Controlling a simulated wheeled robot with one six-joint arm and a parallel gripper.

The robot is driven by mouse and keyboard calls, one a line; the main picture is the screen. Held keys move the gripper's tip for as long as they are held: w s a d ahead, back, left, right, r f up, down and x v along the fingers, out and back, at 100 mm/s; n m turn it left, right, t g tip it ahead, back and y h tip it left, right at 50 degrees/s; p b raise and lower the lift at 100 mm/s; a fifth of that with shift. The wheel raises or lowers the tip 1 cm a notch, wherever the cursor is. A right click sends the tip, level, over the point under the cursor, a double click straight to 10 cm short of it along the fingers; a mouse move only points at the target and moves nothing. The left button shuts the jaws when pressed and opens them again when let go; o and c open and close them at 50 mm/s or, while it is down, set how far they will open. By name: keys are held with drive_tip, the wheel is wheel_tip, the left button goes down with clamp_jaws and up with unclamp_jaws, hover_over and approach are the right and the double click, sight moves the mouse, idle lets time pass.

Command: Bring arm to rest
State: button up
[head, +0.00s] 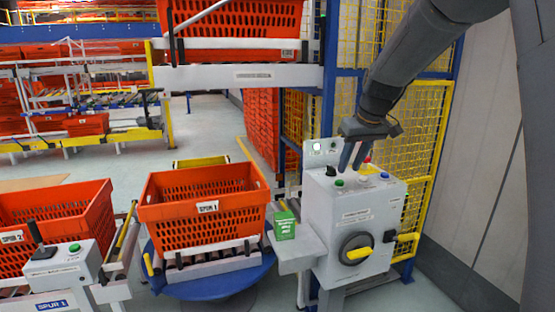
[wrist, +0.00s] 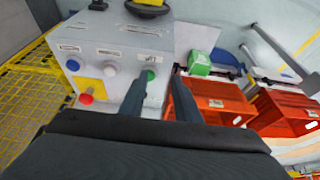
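My gripper (head: 349,170) hangs from my dark arm, pointing down at the top of a light grey control box (head: 335,225). Its two dark fingers are apart with nothing between them. In the wrist view, the gripper (wrist: 158,80) also shows a gap between the fingers, and a green button (wrist: 148,75) on the box appears in that gap. I cannot tell whether a finger touches the box. The box's top also carries a red mushroom button (wrist: 86,98), a white button (wrist: 109,70) and a blue button (wrist: 73,65).
An orange tote (head: 205,212) stands on a blue turntable (head: 215,283) to the left. A green carton (head: 284,226) sits beside the box. Yellow mesh fencing (head: 425,130) stands behind. Another orange tote (head: 60,215) is far left.

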drive_tip(key=s+f+m+g, duration=0.1)
drive_tip(key=s+f, duration=0.5)
drive_tip(key=s, duration=0.5)
drive_tip(key=s+a+f+m+g+h, duration=0.1)
drive_tip(key=s+f, duration=0.5)
drive_tip(key=s, duration=0.5)
drive_tip(key=s+f+m+g, duration=0.1)
drive_tip(key=s+f, duration=0.5)
drive_tip(key=s, duration=0.5)
drive_tip(key=shift+s+a+m, duration=0.3)
drive_tip(key=shift+d+r, duration=0.1)
